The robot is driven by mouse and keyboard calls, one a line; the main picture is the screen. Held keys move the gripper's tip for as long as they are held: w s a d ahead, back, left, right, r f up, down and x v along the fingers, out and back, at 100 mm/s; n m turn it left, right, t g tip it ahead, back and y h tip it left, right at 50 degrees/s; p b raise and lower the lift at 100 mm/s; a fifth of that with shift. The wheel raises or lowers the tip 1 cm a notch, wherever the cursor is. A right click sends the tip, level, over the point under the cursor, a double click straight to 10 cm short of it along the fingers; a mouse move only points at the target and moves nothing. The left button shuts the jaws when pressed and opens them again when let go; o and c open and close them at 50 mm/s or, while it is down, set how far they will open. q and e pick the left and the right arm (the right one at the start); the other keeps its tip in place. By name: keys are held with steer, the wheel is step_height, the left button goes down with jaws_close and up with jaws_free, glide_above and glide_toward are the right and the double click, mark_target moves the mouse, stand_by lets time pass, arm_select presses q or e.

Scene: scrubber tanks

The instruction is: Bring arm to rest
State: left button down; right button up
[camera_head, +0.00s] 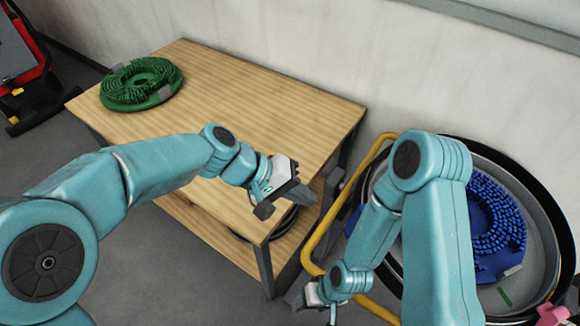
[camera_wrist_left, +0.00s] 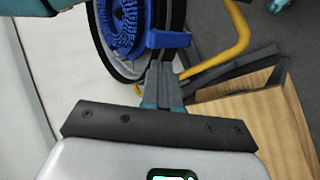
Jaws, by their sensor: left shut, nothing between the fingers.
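My left arm comes in from the left over the wooden table (camera_head: 225,95). My left gripper (camera_head: 314,196) is past the table's right front edge, shut and empty. In the left wrist view its fingers (camera_wrist_left: 162,85) are pressed together with nothing between them. My right arm comes down on the right, in front of the round tank. My right gripper (camera_head: 303,299) shows small, low near the bottom edge beside the yellow rail; its fingers are too unclear to tell open from shut.
A green round brush (camera_head: 140,84) lies on the table's far left corner. A blue round brush (camera_head: 490,225) sits in the black-rimmed tank (camera_head: 535,205) at right. A yellow rail (camera_head: 330,225) runs between table and tank. A pink object (camera_head: 552,315) is at bottom right. A wall stands behind.

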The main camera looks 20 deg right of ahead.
arm_select(q)
steer(key=s+a+f+n+t+y, duration=0.1)
steer(key=a+f+n+y, duration=0.1)
steer(key=a+f, duration=0.7)
steer(key=s+a+f+n+t+y, duration=0.1)
steer(key=a+f+y, duration=0.1)
steer(key=a+f, duration=0.65)
steer(key=s+a+f+n+y, duration=0.1)
steer(key=s+a+f, duration=0.6)
steer(key=s+f, duration=0.5)
steer(key=shift+s+a+t, duration=0.15)
steer(key=shift+s+t, duration=0.1)
steer(key=shift+t, duration=0.05)
arm_select(e)
steer(key=shift+s+d, duration=0.1)
steer(key=shift+s, duration=0.05)
steer(key=c, duration=0.4)
arm_select(q)
steer(key=shift+s, duration=0.1)
arm_select(e)
steer(key=shift+s, duration=0.15)
steer(key=shift+c, duration=0.2)
